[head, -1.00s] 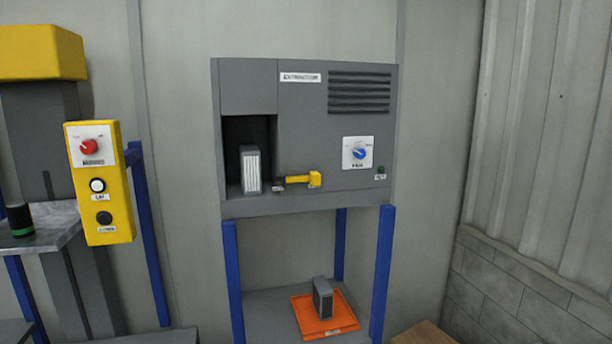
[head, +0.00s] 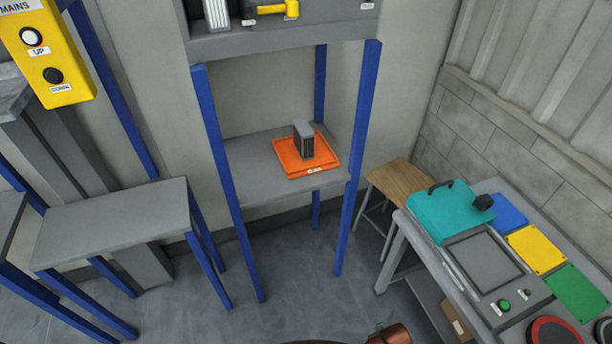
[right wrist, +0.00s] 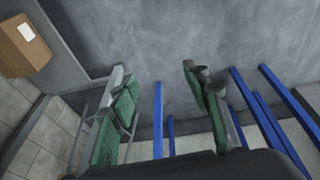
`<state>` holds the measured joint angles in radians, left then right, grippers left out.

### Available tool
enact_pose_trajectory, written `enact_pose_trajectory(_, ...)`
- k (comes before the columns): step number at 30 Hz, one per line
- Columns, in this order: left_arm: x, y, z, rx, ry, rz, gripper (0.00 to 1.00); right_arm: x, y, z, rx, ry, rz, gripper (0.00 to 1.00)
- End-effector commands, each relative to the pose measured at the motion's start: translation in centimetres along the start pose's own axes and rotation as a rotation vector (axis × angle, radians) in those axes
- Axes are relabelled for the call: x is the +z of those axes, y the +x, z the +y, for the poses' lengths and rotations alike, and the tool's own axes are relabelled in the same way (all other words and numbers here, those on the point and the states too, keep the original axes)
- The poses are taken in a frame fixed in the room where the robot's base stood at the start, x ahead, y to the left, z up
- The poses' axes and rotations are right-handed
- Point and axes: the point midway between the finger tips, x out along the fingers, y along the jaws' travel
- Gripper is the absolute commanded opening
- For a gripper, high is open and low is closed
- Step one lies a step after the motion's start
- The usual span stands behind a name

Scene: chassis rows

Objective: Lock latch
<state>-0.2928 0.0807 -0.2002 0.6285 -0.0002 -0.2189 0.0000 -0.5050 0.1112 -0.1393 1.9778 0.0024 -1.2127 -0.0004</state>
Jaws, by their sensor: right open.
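The yellow latch handle (head: 278,8) is at the top edge of the head view, on the front of the grey extractor cabinet (head: 330,22). It lies roughly level, its thick end to the right. A pale ribbed filter block (head: 216,14) stands in the cabinet opening to its left, its top cut off by the frame. My right gripper (right wrist: 155,72) shows in the right wrist view, its green-padded fingers wide apart with nothing between them. It is over the floor, away from the latch. My left gripper is in neither view now.
An orange tray (head: 327,166) with a dark filter block (head: 304,140) sits on the shelf under the cabinet. Blue legs (head: 355,170) stand below. A workbench with a teal case (head: 447,208) is at right. A cardboard box (right wrist: 25,45) shows in the wrist view.

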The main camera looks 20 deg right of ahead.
Motion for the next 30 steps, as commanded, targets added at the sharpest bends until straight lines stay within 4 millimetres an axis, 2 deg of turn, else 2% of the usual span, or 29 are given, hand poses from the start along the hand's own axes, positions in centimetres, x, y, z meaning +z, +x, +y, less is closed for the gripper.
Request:
enact_pose_trajectory(1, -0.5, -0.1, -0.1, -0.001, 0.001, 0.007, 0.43, -0.8, -1.9, 0.2, 0.003, 0.001, 0.012, 0.43)
enact_pose_trajectory(4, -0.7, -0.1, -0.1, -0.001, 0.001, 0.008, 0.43, -2.1, -5.0, 0.6, 0.008, -0.002, 0.029, 0.43)
enact_pose_trajectory(8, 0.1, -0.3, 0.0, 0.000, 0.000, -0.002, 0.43, -4.0, -8.9, 1.0, 0.016, -0.017, 0.058, 0.43)
enact_pose_trajectory(11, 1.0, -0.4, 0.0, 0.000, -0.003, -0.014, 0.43, -6.5, -12.1, 1.4, 0.024, -0.051, 0.099, 0.43)
enact_pose_trajectory(12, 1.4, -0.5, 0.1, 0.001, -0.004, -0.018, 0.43, -8.1, -13.5, 1.5, 0.029, -0.077, 0.124, 0.43)
enact_pose_trajectory(15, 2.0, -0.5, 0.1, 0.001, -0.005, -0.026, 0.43, -11.5, -15.3, 1.6, 0.039, -0.144, 0.174, 0.43)
enact_pose_trajectory(23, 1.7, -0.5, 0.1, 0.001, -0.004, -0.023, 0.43, -20.7, -18.1, 1.7, 0.081, -0.316, 0.300, 0.43)
enact_pose_trajectory(26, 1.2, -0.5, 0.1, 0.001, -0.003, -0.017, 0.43, -25.2, -19.6, 1.6, 0.107, -0.397, 0.359, 0.43)
enact_pose_trajectory(29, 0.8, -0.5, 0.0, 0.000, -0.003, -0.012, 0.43, -31.0, -21.8, 1.4, 0.147, -0.497, 0.433, 0.43)
enact_pose_trajectory(30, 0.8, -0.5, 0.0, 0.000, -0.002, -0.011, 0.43, -33.7, -23.0, 1.2, 0.168, -0.543, 0.467, 0.43)
